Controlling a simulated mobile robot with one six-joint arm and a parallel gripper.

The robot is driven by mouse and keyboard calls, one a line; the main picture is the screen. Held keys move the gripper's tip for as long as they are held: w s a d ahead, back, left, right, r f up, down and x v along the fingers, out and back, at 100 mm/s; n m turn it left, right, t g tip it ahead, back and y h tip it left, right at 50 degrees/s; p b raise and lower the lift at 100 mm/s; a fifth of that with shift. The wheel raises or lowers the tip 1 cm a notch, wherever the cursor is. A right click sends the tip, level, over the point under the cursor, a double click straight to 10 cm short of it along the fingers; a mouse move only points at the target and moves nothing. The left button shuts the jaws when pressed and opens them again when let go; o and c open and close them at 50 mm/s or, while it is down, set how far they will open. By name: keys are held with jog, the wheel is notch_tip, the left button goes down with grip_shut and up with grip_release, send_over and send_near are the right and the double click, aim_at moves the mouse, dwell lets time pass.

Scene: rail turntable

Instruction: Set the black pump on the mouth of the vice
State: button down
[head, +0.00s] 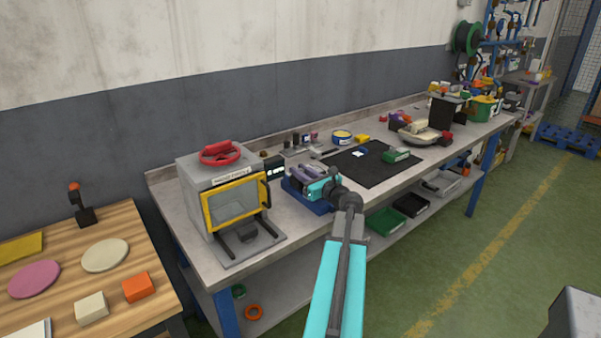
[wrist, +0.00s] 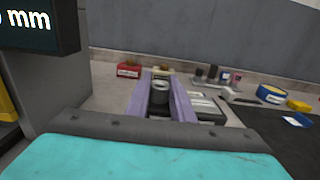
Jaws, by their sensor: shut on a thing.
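In the wrist view my gripper (wrist: 160,88) has its two purple fingers closed around a dark grey-black cylindrical thing with a round open top, which looks like the black pump (wrist: 159,95). The pump appears upright between the fingers. In the head view my gripper (head: 302,172) reaches over the bench just right of the grey cabinet. A blue body that looks like the vice (head: 306,199) sits beneath and beside it, partly hidden by my teal arm. Its mouth is not clear, and I cannot tell whether the pump touches it.
A grey cabinet (head: 191,205) with a yellow-framed door stands close on the left, with red pliers-like handles (head: 221,153) on top. A black mat (head: 372,170) lies to the right, bearing a green item (head: 396,156). Small bottles and a blue-yellow tape roll (head: 342,136) stand behind.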

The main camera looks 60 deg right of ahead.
jog(key=shift+r, duration=0.1)
dwell(0.4)
jog(key=c, duration=1.5)
grip_release()
jog(key=shift+s, duration=0.1)
jog(key=shift+o, duration=0.2)
jog(key=shift+r+p, duration=2.65)
jog(key=shift+r, duration=0.8)
jog(key=shift+s, duration=0.1)
